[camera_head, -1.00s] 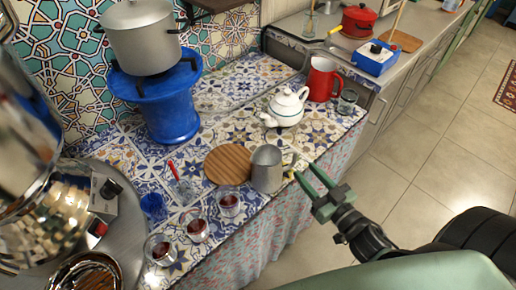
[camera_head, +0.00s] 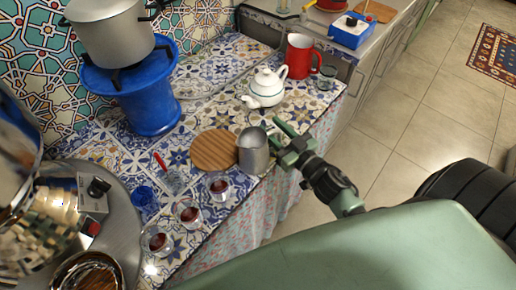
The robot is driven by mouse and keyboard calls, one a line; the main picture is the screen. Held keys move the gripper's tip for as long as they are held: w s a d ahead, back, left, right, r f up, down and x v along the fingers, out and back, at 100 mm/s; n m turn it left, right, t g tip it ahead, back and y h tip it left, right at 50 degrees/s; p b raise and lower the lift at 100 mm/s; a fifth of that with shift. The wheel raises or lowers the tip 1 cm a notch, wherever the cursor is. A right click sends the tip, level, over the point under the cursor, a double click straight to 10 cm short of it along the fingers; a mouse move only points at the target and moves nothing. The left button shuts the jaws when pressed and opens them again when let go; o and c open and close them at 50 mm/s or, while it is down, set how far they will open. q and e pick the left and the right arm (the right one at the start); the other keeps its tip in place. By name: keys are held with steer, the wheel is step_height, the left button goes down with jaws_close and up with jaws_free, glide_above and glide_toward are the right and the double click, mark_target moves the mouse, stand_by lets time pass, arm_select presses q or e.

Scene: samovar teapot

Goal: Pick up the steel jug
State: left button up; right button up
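The steel jug (camera_head: 253,153) stands upright on the patterned tile counter, near its front edge and beside a round wooden board. Its handle side faces right, toward my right gripper. My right gripper (camera_head: 276,132) is at the handle side of the jug, with its green fingers spread apart, one on the far side and one on the near side. The handle is partly hidden by the fingers, and I cannot tell whether they touch it. My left gripper is not in view.
The round wooden board (camera_head: 214,150) lies left of the jug. Glasses of dark tea (camera_head: 188,213) stand in front. A white teapot (camera_head: 265,88) and a red mug (camera_head: 299,56) stand behind. A blue stand (camera_head: 135,95) carries a large pot (camera_head: 108,32). Open floor lies right.

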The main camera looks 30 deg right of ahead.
jaws_close()
steer(key=shift+r, duration=0.1)
stand_by(1.2)
